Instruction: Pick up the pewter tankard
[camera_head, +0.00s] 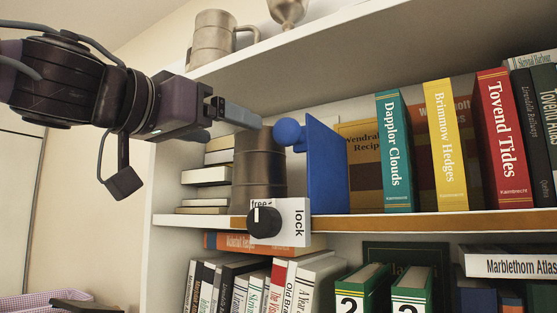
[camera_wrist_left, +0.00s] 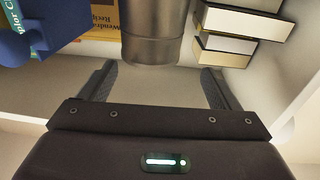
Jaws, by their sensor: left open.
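A grey metal tankard (camera_head: 212,40) with a handle on its right stands on the top shelf. A darker banded metal cylinder (camera_head: 259,165) stands upright on the middle shelf; no handle shows on it. It also shows in the left wrist view (camera_wrist_left: 153,32), beyond and between my fingertips, with clear space on both sides. My left gripper (camera_head: 245,117) reaches in from the left, near the top of this cylinder. In the left wrist view my left gripper (camera_wrist_left: 157,72) is open with nothing between the fingers. My right gripper is out of view.
A blue panel with a round knob (camera_head: 290,132) stands just right of the cylinder. Stacked books (camera_head: 207,176) lie to its left. A lock dial (camera_head: 265,222) sits at the shelf edge in front. Upright books (camera_head: 395,150) fill the right. A metal goblet (camera_head: 288,10) is above.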

